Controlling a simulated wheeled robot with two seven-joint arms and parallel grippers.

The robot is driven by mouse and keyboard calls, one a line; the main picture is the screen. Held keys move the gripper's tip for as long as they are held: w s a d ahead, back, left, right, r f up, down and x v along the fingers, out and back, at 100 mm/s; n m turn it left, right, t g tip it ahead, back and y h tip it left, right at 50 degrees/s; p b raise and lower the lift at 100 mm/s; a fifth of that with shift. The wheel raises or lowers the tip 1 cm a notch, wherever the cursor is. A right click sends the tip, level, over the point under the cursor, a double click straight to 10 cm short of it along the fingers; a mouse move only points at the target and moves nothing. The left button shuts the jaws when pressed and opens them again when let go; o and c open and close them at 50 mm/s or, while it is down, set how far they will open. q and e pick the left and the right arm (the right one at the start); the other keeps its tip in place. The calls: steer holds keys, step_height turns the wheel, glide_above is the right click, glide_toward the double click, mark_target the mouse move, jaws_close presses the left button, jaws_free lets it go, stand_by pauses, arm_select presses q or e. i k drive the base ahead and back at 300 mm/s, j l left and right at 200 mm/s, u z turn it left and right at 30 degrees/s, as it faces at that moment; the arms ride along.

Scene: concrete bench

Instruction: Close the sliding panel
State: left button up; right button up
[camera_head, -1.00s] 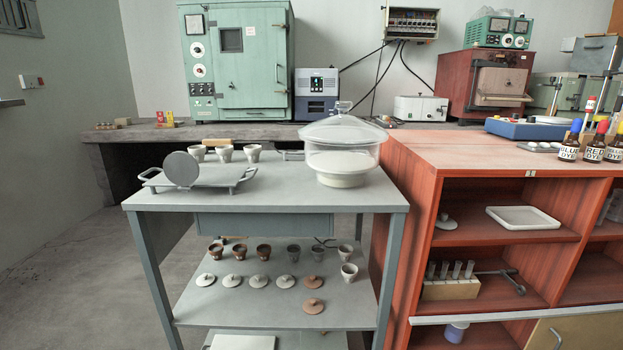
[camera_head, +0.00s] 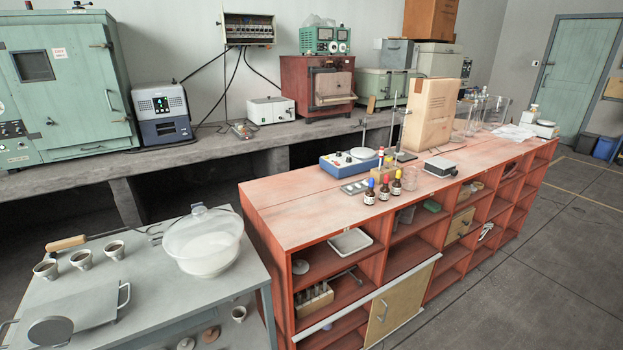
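A pale wooden panel (camera_head: 405,302) with an upright metal bar handle (camera_head: 383,311) stands in the lower front of the red shelf bench (camera_head: 270,203). A light metal rail (camera_head: 365,300) runs along its top edge. The panel covers one lower bay. The lower bay to its left is open at the front, and its bottom is cut off by the picture edge. Neither of my grippers is in view.
A grey cart (camera_head: 150,262) with a glass desiccator (camera_head: 203,242) and several small cups stands close to the bench's left end. Dye bottles (camera_head: 383,190) stand near the bench's front edge. The floor (camera_head: 560,260) to the right is clear.

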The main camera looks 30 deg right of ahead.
mark_target(389, 310)
steer(key=z, duration=1.8)
